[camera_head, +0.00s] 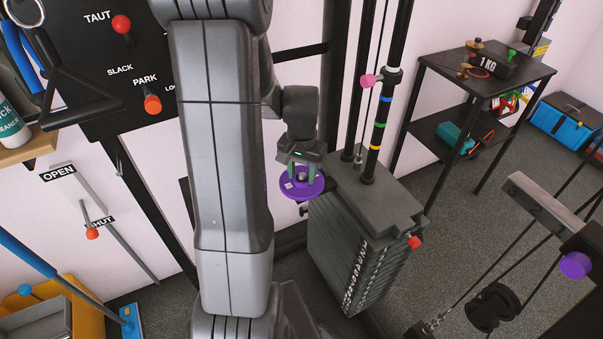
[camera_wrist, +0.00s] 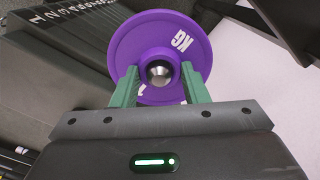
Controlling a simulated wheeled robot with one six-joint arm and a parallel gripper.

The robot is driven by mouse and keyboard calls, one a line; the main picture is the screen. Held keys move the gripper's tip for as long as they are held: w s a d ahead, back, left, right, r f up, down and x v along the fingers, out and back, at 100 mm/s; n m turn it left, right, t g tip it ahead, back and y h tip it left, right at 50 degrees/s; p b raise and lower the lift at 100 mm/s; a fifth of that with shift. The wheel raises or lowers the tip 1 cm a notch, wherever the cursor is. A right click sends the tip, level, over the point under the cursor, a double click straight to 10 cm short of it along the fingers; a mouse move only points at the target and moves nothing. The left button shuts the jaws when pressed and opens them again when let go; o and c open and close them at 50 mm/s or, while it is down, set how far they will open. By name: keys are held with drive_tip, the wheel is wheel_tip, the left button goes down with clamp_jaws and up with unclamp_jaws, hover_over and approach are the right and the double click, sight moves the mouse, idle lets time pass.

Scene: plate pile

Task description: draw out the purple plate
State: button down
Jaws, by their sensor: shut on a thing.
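The purple plate (camera_head: 290,192) is a small round disc with white lettering, left of the top of the dark weight stack. In the wrist view the purple plate (camera_wrist: 130,45) faces me, with "KG" legible and a raised hub around a shiny metal round end. My gripper (camera_head: 302,174) has green fingers shut on the plate's hub, one on each side. In the wrist view my gripper (camera_wrist: 160,78) hides the plate's lower edge. Whether the metal end belongs to a peg behind the plate, I cannot tell.
The weight stack (camera_head: 355,245) stands close right of the plate, with a red knob (camera_head: 414,242) on its side. Upright black rods rise above it; one has a pink knob (camera_head: 368,80). A black shelf (camera_head: 480,80) stands back right. A lever board (camera_head: 120,60) hangs left.

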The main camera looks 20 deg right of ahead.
drive_tip(key=shift+r+p, duration=2.1)
drive_tip(key=shift+r, duration=0.8)
drive_tip(key=shift+d, duration=0.1)
